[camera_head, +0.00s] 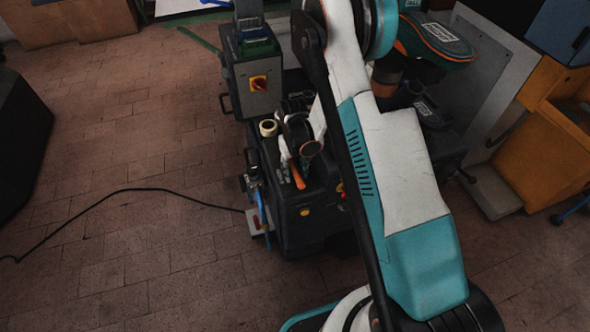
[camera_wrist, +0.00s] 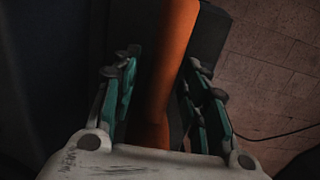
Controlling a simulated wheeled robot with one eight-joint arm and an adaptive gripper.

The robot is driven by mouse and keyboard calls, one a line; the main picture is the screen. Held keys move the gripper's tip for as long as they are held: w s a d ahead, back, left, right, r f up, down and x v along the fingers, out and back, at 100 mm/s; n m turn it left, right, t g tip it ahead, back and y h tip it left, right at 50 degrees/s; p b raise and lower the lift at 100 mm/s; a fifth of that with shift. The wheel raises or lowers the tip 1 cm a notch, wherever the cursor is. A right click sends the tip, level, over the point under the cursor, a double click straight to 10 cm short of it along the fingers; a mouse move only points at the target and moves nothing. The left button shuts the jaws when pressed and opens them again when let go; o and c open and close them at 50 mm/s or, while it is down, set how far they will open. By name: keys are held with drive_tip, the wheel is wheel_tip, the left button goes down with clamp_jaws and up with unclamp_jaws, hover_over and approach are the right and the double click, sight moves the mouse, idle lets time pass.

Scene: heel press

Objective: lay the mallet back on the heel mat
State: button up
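The mallet's orange handle (camera_wrist: 172,70) runs between the two fingers of my gripper (camera_wrist: 165,75) in the wrist view, from the top edge down close to the palm. The teal-padded fingers stand apart, with a dark gap showing left of the handle and a narrower one on the right. I see no clear grip on it. In the head view an orange handle (camera_head: 297,175) slants at the front of the dark machine, below my dark gripper (camera_head: 298,135). The mallet's head and the heel mat cannot be made out for certain.
The dark machine (camera_head: 295,222) carries a control box with a red-yellow switch (camera_head: 259,83) and a tape roll (camera_head: 268,128). A black cable (camera_head: 120,192) crosses the brick floor. An orange cabinet (camera_head: 545,150) stands right. The floor at left is mostly free.

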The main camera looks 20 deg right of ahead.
wheel_tip(320, 180, up, 13)
drive_tip(key=w+p, duration=0.1)
drive_tip(key=p, duration=0.3)
wheel_tip(320, 180, up, 13)
drive_tip(key=t, duration=0.2)
hover_over(294, 165)
drive_tip(key=s, duration=0.3)
drive_tip(key=s+r+t, duration=0.3)
drive_tip(key=s+r, duration=0.9)
drive_tip(key=r, duration=0.2)
drive_tip(key=s+r+t, duration=0.2)
drive_tip(key=s+t, duration=0.1)
drive_tip(key=s, duration=0.6)
drive_tip(key=shift+r, duration=0.15)
